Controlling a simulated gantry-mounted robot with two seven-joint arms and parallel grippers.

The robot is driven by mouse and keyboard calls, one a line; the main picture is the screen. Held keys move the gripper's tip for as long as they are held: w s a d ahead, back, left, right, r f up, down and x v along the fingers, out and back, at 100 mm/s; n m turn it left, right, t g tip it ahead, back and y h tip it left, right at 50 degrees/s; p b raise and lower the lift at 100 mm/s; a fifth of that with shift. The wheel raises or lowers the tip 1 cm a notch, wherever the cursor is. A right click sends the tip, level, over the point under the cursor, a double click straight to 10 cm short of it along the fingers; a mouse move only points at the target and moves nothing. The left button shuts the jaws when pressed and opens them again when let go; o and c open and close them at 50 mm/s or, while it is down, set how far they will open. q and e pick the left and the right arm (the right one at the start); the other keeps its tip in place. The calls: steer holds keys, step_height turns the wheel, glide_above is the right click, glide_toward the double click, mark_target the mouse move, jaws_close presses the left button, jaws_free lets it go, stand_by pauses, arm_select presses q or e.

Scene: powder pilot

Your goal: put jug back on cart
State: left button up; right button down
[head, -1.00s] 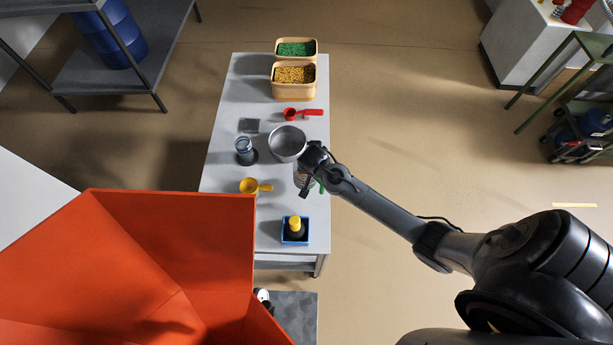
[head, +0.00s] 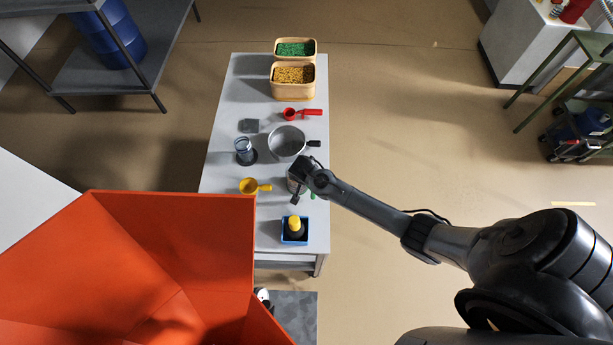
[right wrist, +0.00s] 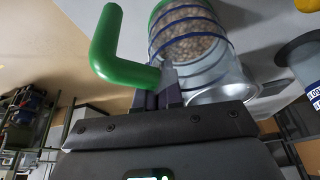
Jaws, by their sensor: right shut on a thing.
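The jug is a clear vessel with blue bands and a green handle (right wrist: 112,45), filled with brownish granules. In the right wrist view, my right gripper (right wrist: 165,92) is shut on the lower end of this handle. The jug body (right wrist: 190,38) is just beyond the fingers. In the head view the jug (head: 293,187) is over the right part of the pale cart top (head: 225,170), largely hidden by my wrist. I cannot tell whether its base touches the cart. My left gripper is not in view.
On the cart, a metal pan (head: 285,141), a yellow scoop (head: 249,186), a glass cylinder (head: 243,148) and a blue tray (head: 285,238) surround the jug. A red scoop (head: 290,114) and two bins lie farther back. A large orange hopper (head: 170,240) stands at the front left.

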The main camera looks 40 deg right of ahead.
steer(key=c, duration=1.3)
jaws_free()
steer(key=shift+f, duration=0.1)
steer(key=shift+o, duration=0.2)
steer(key=v, duration=1.1)
steer(key=s+a+r+n+y, duration=0.1)
steer(key=s+a+r+n, duration=0.2)
steer(key=s, duration=0.3)
steer(key=s+a+r+n+y, duration=0.1)
steer(key=s+a+r+n, duration=0.1)
steer(key=s+n, duration=0.3)
steer(key=s+a+r+n+t+y, duration=0.1)
steer(key=s+a+r+n, duration=0.2)
steer(key=s, duration=0.5)
steer(key=shift+a+r+n+y, duration=0.35)
steer(key=shift+a+n, duration=0.35)
steer(key=shift+n, duration=0.3)
steer(key=shift+s+r, duration=0.15)
